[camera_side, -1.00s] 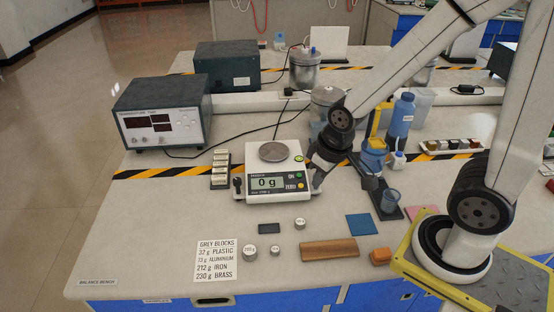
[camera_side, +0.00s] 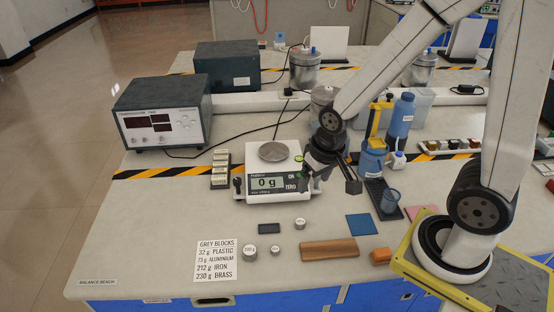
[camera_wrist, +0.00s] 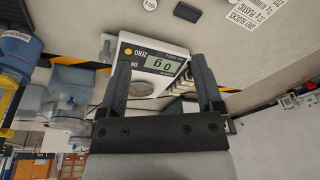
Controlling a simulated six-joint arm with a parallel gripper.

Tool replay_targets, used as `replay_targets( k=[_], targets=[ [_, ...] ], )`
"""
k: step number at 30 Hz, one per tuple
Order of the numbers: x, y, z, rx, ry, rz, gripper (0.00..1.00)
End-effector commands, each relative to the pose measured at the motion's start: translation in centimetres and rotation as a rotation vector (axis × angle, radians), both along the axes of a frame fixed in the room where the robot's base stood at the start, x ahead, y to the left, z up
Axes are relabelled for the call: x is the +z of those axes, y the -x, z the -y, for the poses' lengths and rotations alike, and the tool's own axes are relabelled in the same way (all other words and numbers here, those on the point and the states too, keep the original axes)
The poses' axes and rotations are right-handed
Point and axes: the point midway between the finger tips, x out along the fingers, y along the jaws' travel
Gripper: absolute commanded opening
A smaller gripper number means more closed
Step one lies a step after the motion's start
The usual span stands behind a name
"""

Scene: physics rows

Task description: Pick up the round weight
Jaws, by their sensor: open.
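Three round metal weights stand upright on the bench in the side view: a larger one (camera_side: 250,253) at the left, a small one (camera_side: 275,250) beside it, and another (camera_side: 300,223) farther back. One round weight (camera_wrist: 150,4) shows at the top edge of the wrist view; its label is too small to read surely. My gripper (camera_side: 331,184) is open and empty, above the bench by the right side of the scale, behind and right of the weights. In the wrist view my gripper (camera_wrist: 158,72) spans the scale, with nothing between the fingers.
The scale (camera_side: 277,180) reads 0 g with an empty pan. A dark grey block (camera_side: 269,228), a wooden piece (camera_side: 329,249), a blue square (camera_side: 361,225) and a label card (camera_side: 216,262) lie around the weights. A blue bottle (camera_side: 372,158) stands right of the gripper.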

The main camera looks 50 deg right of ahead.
Motion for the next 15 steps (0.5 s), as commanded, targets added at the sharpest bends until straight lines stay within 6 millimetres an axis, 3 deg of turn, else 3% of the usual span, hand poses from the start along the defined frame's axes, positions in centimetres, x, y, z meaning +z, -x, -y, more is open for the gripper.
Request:
replay_targets(
  k=[15],
  targets=[
    [-6.2,-3.0,1.4,-0.753,-0.101,-0.112,0.85]
  ],
)
